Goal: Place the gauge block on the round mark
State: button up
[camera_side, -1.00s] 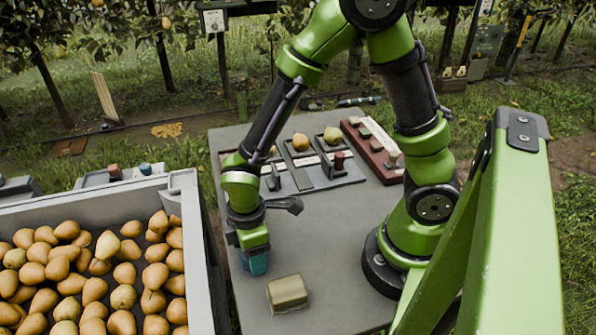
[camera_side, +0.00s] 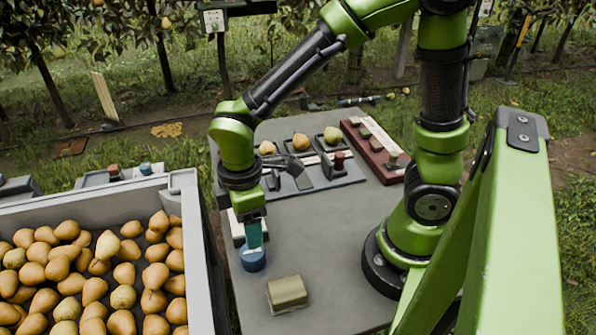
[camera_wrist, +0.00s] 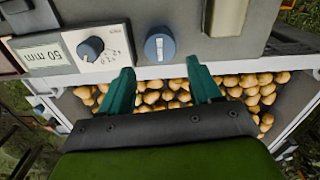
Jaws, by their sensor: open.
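A brass-coloured block (camera_side: 287,292), which may be the gauge block, lies on the near part of the grey table. Part of it shows at the top right of the wrist view (camera_wrist: 226,18). My gripper (camera_side: 254,236) has teal fingers and is pointed down just above a blue round knob-like piece (camera_side: 252,260), left of and behind the block. In the wrist view my gripper (camera_wrist: 162,88) is open and empty, fingers apart. The blue piece (camera_wrist: 159,45) has a white bar on top. I cannot make out a separate round mark.
A white dial panel (camera_wrist: 98,46) and a "50 mm" plate (camera_wrist: 42,56) sit beside the blue piece. A crate of pears (camera_side: 200,262) stands left of the table (camera_side: 330,270). Pear trays (camera_side: 335,179) and a red rack (camera_side: 372,150) are behind. The table's middle is clear.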

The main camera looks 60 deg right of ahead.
jog(key=s+d+r+m+t+y, duration=0.1)
jog(key=s+d+r+m+t, duration=0.1)
jog(key=d+r+m, duration=0.3)
jog(key=s+d+r+m+t+y, duration=0.1)
jog(key=d+r+m+t, duration=0.4)
jog(key=r+m, duration=0.4)
jog(key=shift+s+r, duration=0.4)
jog(key=shift+r, duration=0.05)
